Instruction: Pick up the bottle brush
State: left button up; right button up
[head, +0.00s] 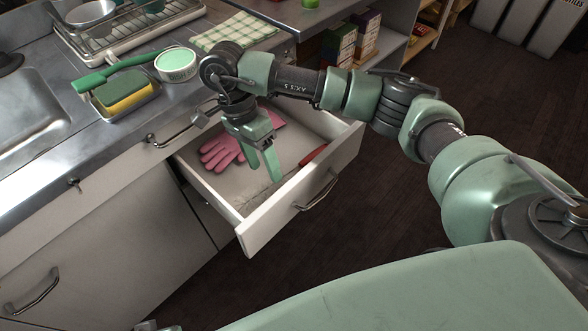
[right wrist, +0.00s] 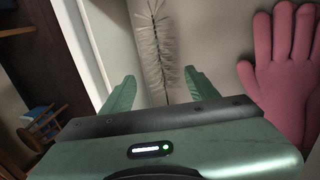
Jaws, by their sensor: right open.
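The bottle brush lies in the open drawer (head: 206,185). Its pale bristled part (head: 260,196) is faint in the head view. A red piece (head: 313,154) near the drawer front looks like its handle. In the right wrist view the bristles (right wrist: 152,38) run from the top edge down between the fingers. My right gripper (head: 262,168) points down over the drawer, open and empty. In the right wrist view its two fingers (right wrist: 160,82) stand on either side of the bristles, apart from them. The height above the brush is hard to tell. My left gripper is not in view.
Pink gloves (head: 222,152) lie in the drawer beside the brush; they also show in the right wrist view (right wrist: 283,62). The drawer's front wall (head: 285,200) is close to the brush. A sponge (head: 124,92), a green-handled brush (head: 110,74) and a tub (head: 177,64) stand on the counter.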

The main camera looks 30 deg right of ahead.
aim_at(268, 177)
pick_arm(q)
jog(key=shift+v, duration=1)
pick_arm(e)
jog(key=shift+x, duration=2.6)
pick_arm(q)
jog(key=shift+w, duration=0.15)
pick_arm(e)
jog(key=shift+w, duration=0.15)
pick_arm(q)
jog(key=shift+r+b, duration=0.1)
jog(key=shift+b, duration=0.2)
pick_arm(e)
jog(key=shift+f, duration=0.1)
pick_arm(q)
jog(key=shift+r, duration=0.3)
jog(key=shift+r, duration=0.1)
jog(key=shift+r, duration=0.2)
pick_arm(e)
jog(key=shift+f, duration=0.1)
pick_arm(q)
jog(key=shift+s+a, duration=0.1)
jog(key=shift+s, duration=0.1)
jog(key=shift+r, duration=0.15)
